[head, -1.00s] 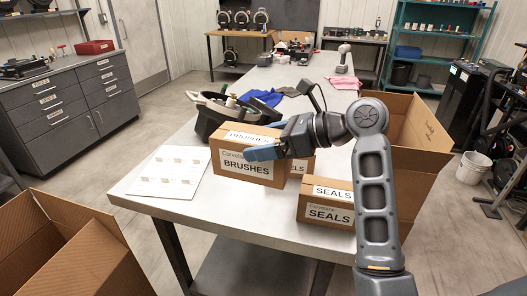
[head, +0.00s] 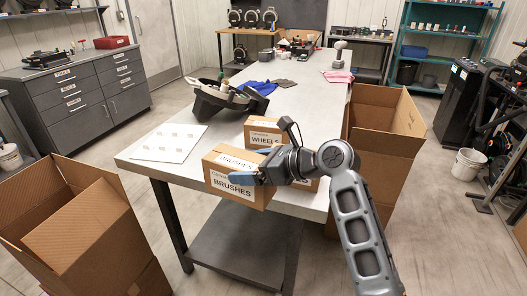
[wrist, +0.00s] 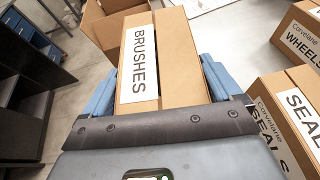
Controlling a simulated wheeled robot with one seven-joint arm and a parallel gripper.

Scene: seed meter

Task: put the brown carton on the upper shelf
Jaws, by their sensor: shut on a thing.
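My gripper (head: 262,174) is shut on the brown carton labelled BRUSHES (head: 222,184). In the wrist view the carton (wrist: 160,55) sits between the two blue fingers of my gripper (wrist: 160,85), its label facing the camera. In the head view the carton overlaps the table's front edge; the gap between them is hard to judge. A WHEELS carton (head: 262,134) stands behind it on the table. A SEALS carton (wrist: 290,115) shows at the right of the wrist view, mostly hidden by my gripper in the head view. A teal shelf unit (head: 400,48) with several shelves stands at the back right.
The grey table (head: 150,155) has a lower shelf (head: 245,240), clear where visible. A white sheet (head: 170,142) and a black tray (head: 222,103) lie on the table. Open cardboard boxes stand at left (head: 75,215) and right (head: 385,140). A dark shelved cabinet (wrist: 40,85) shows in the wrist view.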

